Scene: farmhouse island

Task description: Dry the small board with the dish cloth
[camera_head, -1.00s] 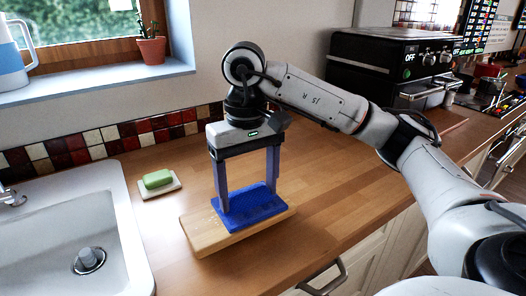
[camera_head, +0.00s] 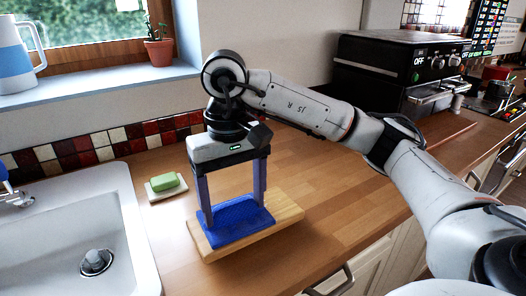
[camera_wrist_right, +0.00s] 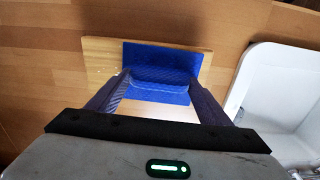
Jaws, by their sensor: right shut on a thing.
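The small board (camera_head: 286,213) is a pale wooden rectangle lying flat on the counter, right of the sink. The blue dish cloth (camera_head: 238,220) lies spread over the left and middle part of it; the board's right end is bare. My right gripper (camera_head: 235,212) points down from above, shut on the cloth, with its fingers at two sides of it. In the right wrist view the cloth (camera_wrist_right: 160,62) shows a raised fold between the fingers, and the board (camera_wrist_right: 100,65) shows around it. My left gripper is out of view.
The white sink (camera_head: 130,235) is at the left. A black oven (camera_head: 385,75) stands at the back right. The counter right of the board is clear.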

